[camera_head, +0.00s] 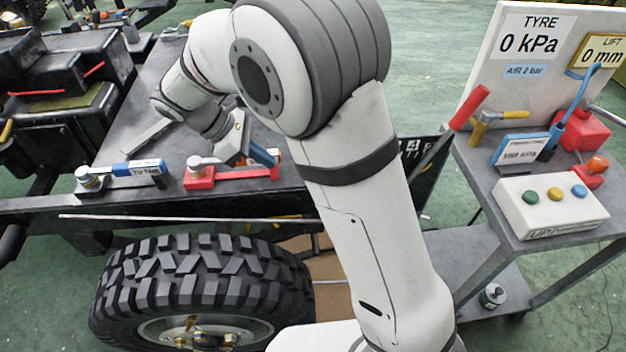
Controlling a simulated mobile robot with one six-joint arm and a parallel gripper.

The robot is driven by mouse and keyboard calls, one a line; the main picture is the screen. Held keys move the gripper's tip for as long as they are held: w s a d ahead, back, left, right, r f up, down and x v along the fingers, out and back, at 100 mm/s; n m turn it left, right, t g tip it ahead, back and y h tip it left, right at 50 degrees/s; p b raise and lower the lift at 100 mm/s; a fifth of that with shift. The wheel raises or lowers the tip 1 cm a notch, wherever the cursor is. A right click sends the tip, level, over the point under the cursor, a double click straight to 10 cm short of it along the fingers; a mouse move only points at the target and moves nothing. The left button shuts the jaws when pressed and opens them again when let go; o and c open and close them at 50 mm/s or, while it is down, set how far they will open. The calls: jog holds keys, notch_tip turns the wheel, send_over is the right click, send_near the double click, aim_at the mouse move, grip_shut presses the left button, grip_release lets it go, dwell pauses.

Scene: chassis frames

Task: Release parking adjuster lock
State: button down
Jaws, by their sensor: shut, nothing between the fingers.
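Two lock-like levers sit along the front edge of the dark chassis deck (165,60). One is a blue lever (133,168) with a silver round knob at its left end and a label that I cannot read fully. The other is a red lever (232,176), also with a silver knob at its left end. I cannot tell from its label which one is the parking adjuster lock. My gripper (259,158) is shut, low over the right end of the red lever, close to a small blue part there. My arm hides the deck to its right, and I cannot tell whether the fingertips touch anything.
A large tyre (200,275) stands in front below the deck edge. On the right is a grey cart (480,180) with a gauge board (530,50), a button box (550,207) and a red-handled bar (470,107). Black boxes (60,130) fill the left.

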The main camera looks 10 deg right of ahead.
jog(key=shift+f, duration=0.1)
jog(key=d+r+b+x, duration=0.1)
jog(key=d+x, duration=0.1)
jog(key=x, duration=1.1)
jog(key=shift+r, duration=0.35)
jog(key=shift+s+a, duration=0.15)
jog(key=shift+a, duration=0.05)
